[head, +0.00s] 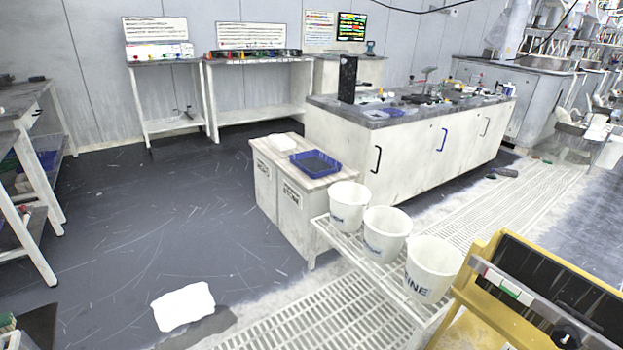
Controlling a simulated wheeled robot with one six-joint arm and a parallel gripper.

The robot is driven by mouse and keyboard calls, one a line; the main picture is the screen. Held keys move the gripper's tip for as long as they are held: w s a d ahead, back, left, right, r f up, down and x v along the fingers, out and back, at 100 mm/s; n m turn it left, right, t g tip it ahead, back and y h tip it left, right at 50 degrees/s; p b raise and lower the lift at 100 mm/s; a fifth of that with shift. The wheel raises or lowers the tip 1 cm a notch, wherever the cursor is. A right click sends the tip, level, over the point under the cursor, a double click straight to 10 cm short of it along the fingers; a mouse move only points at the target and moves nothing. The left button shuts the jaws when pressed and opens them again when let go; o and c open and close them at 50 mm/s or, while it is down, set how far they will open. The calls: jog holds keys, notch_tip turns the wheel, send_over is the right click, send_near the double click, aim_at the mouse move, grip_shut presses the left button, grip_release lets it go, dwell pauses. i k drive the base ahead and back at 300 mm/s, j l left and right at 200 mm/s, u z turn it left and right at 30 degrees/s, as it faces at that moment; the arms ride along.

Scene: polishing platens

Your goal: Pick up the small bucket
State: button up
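Three white buckets with dark lettering stand upright in a row on a low slatted rack (376,272), right of centre. The far bucket (348,207) looks smallest, the middle bucket (385,234) is a little larger, and the near bucket (432,268) looks largest. Distance may account for this, so I cannot tell for sure which is the small bucket. The near bucket's lettering ends in "INE". The far and middle buckets stand close together. My gripper is not in view, and nothing is seen touching the buckets.
A yellow-framed unit (487,247) with a dark panel stands close at the lower right. A low cabinet (290,207) with a blue tray (315,163) stands behind the rack. A long white workbench (410,150) stands beyond. Dark floor (170,215) at left is largely clear.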

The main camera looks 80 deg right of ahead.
aim_at(387, 228)
jog(key=z, duration=2.85)
